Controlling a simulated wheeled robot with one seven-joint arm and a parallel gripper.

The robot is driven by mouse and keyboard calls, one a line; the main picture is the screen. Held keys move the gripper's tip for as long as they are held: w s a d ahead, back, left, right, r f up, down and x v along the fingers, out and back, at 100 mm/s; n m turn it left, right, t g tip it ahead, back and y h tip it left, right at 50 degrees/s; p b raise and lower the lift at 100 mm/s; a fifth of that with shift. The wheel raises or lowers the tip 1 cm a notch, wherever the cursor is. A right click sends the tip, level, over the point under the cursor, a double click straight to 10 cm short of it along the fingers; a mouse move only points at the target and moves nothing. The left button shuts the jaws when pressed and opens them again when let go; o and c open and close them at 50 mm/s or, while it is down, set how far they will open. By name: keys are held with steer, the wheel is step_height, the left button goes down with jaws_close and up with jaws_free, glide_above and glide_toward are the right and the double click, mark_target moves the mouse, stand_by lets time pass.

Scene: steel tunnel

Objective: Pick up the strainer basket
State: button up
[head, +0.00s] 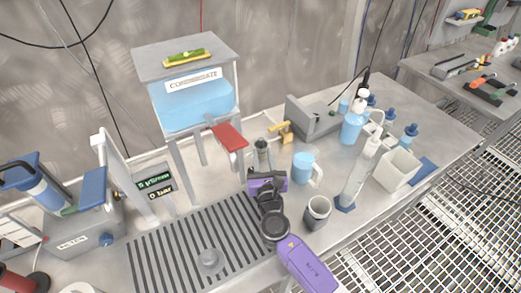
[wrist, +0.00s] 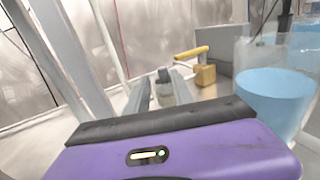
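A small grey metal cylinder with a darker top, which looks like the strainer basket (head: 262,152), stands upright on the bench just beyond my gripper. In the wrist view the strainer basket (wrist: 164,90) shows between the two fingers. My gripper (head: 262,168) is low over the bench, and its purple body hides the basket's lower part in the head view. In the wrist view my gripper (wrist: 160,80) has its grey fingers apart, one on each side of the basket. I cannot tell whether either finger touches it.
A yellow-handled valve (head: 284,131) stands close behind, with a red lever (head: 229,136) overhead at left. A blue-filled mug (head: 305,168) and a grey cup (head: 317,211) stand close at right. The condensate tank (head: 190,100) is behind left. A grooved drain (head: 175,248) lies in front left.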

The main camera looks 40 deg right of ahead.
mark_target(261, 141)
steer(key=shift+x, duration=3.95)
steer(key=shift+s+f, duration=0.1)
jaws_close()
